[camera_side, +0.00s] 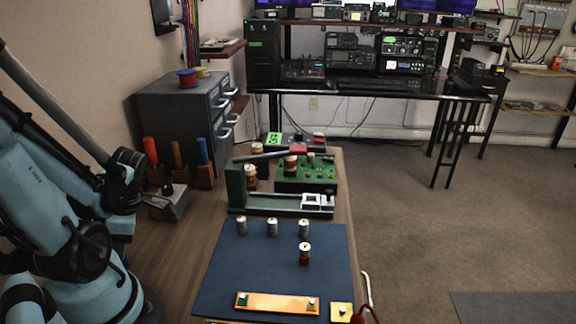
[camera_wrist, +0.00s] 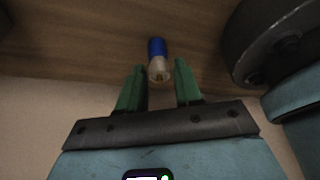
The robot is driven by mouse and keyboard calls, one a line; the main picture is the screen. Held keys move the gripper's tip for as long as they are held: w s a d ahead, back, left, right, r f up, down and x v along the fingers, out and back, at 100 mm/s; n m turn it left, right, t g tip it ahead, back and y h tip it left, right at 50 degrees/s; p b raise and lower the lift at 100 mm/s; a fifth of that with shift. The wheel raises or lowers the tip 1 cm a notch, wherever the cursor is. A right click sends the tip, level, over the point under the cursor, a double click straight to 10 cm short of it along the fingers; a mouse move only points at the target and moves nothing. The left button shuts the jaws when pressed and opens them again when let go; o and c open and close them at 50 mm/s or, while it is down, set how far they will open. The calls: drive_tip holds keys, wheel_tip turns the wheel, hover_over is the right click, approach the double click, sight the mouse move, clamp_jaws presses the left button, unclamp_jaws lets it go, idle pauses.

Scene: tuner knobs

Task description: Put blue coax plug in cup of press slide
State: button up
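A blue plug (camera_wrist: 157,47) with a pale metallic end shows in the wrist view, just beyond and between my fingertips. My gripper (camera_wrist: 160,70) has two green fingers, spread apart, with a gap on each side of the plug. I cannot tell how far the plug is from the fingers in depth. In the side view I cannot make out my gripper or the blue plug. The green press (camera_side: 236,188) stands at the far end of the bench, with a white slide piece (camera_side: 318,201) at the right end of its bed. Its cup is too small to make out.
A dark blue mat (camera_side: 222,275) holds three grey plugs in a row (camera_side: 272,227) and a red-based plug (camera_side: 305,255). An orange strip (camera_side: 277,303) and yellow block (camera_side: 341,312) lie near the front. A grey box (camera_side: 168,202) and tool handles (camera_side: 152,158) stand left of the press.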

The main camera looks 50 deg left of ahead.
drive_tip(key=shift+o, duration=0.8)
drive_tip(key=shift+r, duration=0.15)
